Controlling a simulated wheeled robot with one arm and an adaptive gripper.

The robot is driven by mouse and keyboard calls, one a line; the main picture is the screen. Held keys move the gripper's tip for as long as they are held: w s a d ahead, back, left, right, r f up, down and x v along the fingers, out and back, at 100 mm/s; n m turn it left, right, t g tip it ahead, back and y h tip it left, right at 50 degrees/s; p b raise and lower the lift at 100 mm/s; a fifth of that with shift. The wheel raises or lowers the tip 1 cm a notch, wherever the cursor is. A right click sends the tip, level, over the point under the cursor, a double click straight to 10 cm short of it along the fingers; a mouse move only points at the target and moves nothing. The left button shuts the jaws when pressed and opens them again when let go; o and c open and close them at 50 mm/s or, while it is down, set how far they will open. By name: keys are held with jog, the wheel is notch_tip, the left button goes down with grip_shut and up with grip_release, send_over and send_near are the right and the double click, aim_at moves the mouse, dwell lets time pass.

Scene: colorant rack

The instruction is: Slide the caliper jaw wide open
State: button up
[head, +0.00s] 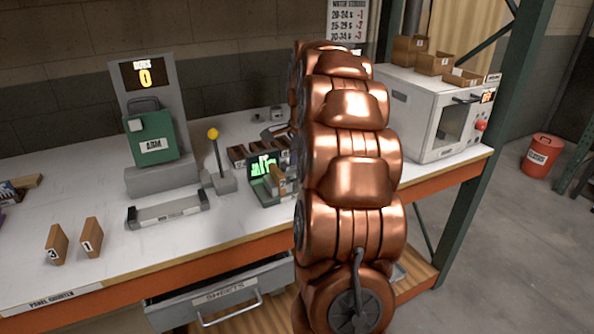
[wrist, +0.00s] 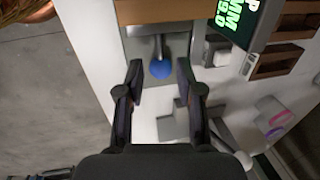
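A measuring unit with a green-lit display (head: 263,166) stands on the bench just left of my arm. The display (wrist: 238,22) also shows in the wrist view at the top right, with "MM" readable. Beside it in the wrist view, a blue ball knob (wrist: 160,70) on a grey stem sits in a grey recess; I cannot tell for sure whether it belongs to the caliper jaw. My gripper (wrist: 159,65) is open, with one finger on each side of the knob and no clear contact. In the head view my arm hides the gripper and the knob.
A yellow-knobbed lever (head: 213,134), a green case marked ARM (head: 152,142) and a grey bar (head: 168,212) stand left on the bench. Two numbered blocks (head: 91,237) are at front left. A white oven-like box (head: 423,118) is at right. The drawer (head: 225,300) below is pulled out.

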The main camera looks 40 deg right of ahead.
aim_at(297, 178)
jog(key=shift+w+d+f, duration=0.1)
jog(key=shift+w+f, duration=0.05)
jog(key=shift+f, duration=0.7)
jog(key=shift+w+f, duration=0.15)
jog(key=shift+f, duration=0.65)
grip_shut()
